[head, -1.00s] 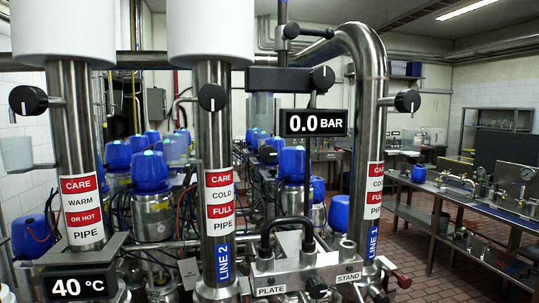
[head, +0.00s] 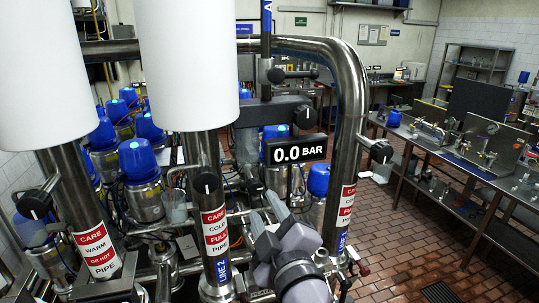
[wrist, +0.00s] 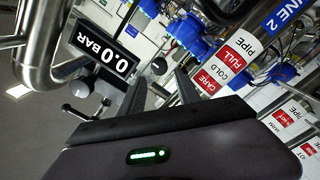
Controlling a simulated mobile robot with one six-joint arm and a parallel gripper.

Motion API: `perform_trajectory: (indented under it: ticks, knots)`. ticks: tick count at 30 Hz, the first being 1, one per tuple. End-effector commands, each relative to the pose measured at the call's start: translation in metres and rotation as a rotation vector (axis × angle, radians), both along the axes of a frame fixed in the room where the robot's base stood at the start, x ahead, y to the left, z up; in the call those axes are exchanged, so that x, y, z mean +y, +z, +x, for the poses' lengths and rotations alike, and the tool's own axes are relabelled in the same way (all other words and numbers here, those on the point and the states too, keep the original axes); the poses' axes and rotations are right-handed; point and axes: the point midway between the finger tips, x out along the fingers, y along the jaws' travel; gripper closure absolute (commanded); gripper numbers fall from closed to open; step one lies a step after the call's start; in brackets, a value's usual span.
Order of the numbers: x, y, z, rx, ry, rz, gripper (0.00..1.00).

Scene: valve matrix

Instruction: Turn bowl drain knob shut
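Several black knobs with a white mark show in the head view: on the left pipe (head: 35,204), on the middle pipe (head: 206,183), by the pressure display (head: 305,116) and on the right pipe (head: 381,151). None carries a readable bowl drain label, so I cannot tell which one it is. My gripper (head: 264,206) points up in front of the pipes, low and right of the middle pipe's knob. In the wrist view my gripper (wrist: 160,80) has its two dark fingers apart, with no knob clearly between them. My gripper hides part of the lower manifold.
The pressure display (head: 295,149) reads 0.0 BAR, and it also shows tilted in the wrist view (wrist: 105,48). Thick steel pipes and white cylinders (head: 186,65) crowd the left. A bench (head: 470,160) stands at right. Brick floor (head: 395,220) is clear between.

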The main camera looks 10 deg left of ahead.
Motion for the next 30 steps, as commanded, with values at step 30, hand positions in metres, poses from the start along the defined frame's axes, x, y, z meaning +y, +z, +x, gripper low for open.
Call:
perform_trajectory:
  ticks: [30]
  knots:
    - [0.047, 0.0, 0.078, -0.001, 0.0, 0.001, 0.8]
